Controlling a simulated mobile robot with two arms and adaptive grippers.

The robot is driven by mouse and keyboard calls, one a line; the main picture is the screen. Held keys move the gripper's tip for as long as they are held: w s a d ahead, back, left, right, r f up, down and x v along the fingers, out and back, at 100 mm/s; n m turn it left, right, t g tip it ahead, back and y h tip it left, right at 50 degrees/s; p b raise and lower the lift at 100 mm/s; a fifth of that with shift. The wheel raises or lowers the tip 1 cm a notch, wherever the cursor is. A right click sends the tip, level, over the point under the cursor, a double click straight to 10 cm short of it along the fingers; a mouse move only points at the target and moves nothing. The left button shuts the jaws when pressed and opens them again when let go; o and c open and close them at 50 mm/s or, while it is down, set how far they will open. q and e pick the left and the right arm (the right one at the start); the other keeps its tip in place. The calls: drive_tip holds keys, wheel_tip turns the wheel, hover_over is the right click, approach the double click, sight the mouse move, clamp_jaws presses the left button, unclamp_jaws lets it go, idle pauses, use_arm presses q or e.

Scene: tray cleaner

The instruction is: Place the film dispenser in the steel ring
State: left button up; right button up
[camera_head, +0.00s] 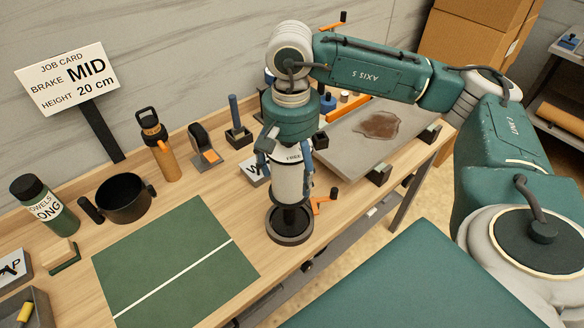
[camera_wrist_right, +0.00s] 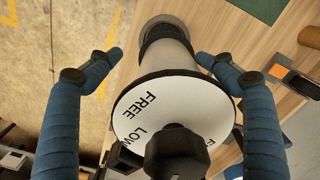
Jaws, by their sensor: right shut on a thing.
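The film dispenser (camera_head: 288,182) is a white upright roll with a dark lower end and a brake dial on top. The dial reads FREE and LOW, and a dark knob (camera_wrist_right: 177,155) covers part of it in the right wrist view. My right gripper (camera_head: 288,160) is shut on the dispenser from above, its blue fingers on either side. The dark grey steel ring (camera_head: 277,237) is on the bench, directly under the dispenser. The dispenser's lower end lines up with the ring's opening; I cannot tell how deep it sits. My left gripper is not in view.
A green mat (camera_head: 165,285) with a white line lies left of the ring. A black pot (camera_head: 124,199), an orange bottle (camera_head: 165,160) and a job card (camera_head: 68,78) reading brake MID, height 20 cm stand behind. A grey tray (camera_head: 350,150) with a brown stain is at right.

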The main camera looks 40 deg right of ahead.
drive_tip(key=shift+d+f, duration=0.1)
drive_tip(key=shift+f, duration=0.35)
drive_tip(key=shift+f+b, duration=0.2)
drive_tip(key=shift+b, duration=0.1)
drive_tip(key=o, duration=2)
drive_tip(key=shift+r, duration=0.1)
